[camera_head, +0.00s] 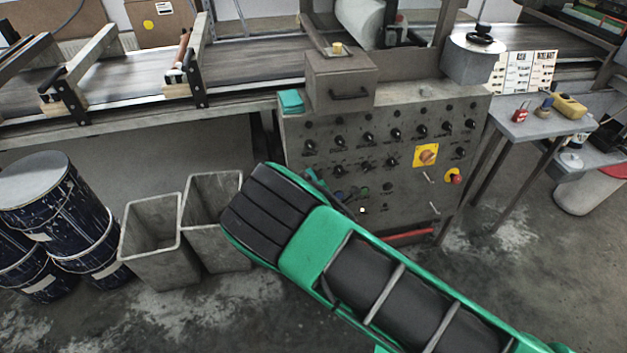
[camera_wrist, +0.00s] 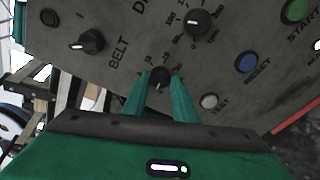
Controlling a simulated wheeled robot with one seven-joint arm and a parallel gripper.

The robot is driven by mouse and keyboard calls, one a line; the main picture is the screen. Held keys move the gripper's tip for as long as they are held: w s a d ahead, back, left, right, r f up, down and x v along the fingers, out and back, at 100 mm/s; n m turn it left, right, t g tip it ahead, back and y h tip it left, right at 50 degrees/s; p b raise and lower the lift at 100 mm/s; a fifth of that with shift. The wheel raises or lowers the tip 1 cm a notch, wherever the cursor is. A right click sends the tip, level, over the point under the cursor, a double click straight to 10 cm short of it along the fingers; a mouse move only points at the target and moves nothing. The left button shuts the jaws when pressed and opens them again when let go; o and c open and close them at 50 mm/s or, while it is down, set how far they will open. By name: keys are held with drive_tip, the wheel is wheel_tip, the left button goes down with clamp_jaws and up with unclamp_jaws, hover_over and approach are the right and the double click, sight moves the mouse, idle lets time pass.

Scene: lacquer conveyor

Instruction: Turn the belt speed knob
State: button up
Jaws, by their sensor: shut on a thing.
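In the wrist view a small black knob (camera_wrist: 160,76) with a number scale sits between the two green fingers of my gripper (camera_wrist: 162,84), beside the printed word BELT. My gripper is shut on this knob, one finger at each side. The knob's lower part is partly hidden by the fingers. In the head view my arm hides the held knob and most of the gripper.
Close by in the wrist view are another black knob (camera_wrist: 198,22), a pointer knob (camera_wrist: 88,42), a blue RESET button (camera_wrist: 247,62), a pale TEST button (camera_wrist: 209,101) and a green START button (camera_wrist: 296,10). Grey bins (camera_head: 155,240) stand left of the panel.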

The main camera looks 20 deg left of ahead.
drive_tip(key=m, duration=0.4)
drive_tip(key=shift+d+f+y, duration=0.1)
drive_tip(key=shift+d+y, duration=0.05)
drive_tip(key=shift+y, duration=0.15)
drive_tip(key=shift+m, duration=0.3)
drive_tip(key=shift+w, duration=0.1)
drive_tip(key=o, duration=1)
drive_tip(key=shift+o, duration=0.2)
drive_tip(key=v, duration=1)
drive_tip(key=shift+s+d, duration=0.15)
drive_tip(key=shift+s, duration=0.1)
